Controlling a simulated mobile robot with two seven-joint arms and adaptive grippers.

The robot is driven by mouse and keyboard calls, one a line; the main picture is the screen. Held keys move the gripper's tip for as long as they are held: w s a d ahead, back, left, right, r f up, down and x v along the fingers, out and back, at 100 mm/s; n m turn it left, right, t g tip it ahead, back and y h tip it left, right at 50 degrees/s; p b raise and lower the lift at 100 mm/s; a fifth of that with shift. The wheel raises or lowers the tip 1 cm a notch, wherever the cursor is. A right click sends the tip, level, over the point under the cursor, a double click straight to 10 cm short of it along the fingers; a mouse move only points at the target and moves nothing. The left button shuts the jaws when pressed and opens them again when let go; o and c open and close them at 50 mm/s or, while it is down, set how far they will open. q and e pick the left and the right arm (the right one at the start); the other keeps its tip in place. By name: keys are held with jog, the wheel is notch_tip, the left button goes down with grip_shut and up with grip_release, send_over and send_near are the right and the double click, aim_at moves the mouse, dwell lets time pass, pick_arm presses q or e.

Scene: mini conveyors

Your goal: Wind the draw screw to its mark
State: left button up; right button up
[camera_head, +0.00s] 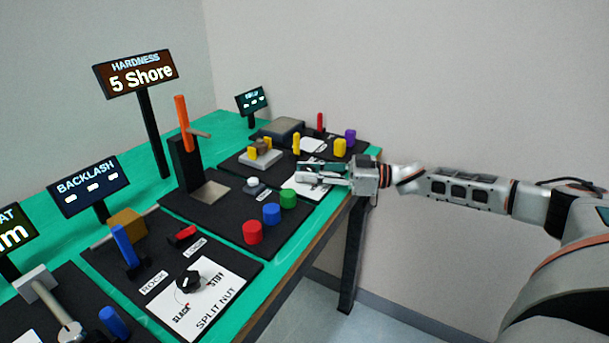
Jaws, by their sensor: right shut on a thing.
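My right gripper (320,174) reaches in from the right, low over a white dial card (311,164) at the front of a far station. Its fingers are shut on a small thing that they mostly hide. From its place on the card it seems to be the draw screw's knob, but I cannot read the card or see the mark. Behind the card is a grey block with yellow parts (262,154). A small display (251,99) stands at the back, its text too small to read. My left gripper is not in view.
Red (252,232), blue (271,213) and green (288,198) cylinders stand left of my right gripper. Yellow (340,147) and purple (350,137) knobs stand just behind it. The HARDNESS sign (135,73) reads 5 Shore. The SPLIT NUT card (203,297) is nearer. Beyond the table's right edge is open space.

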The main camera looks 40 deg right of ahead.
dwell(0.3)
jog(key=o, duration=1.1)
jog(key=shift+o, duration=0.2)
jog(key=v, duration=1)
jog(key=shift+s+d, duration=0.2)
jog(key=shift+d, duration=0.05)
jog(key=shift+s+d, duration=0.45)
jog(key=shift+d, duration=0.05)
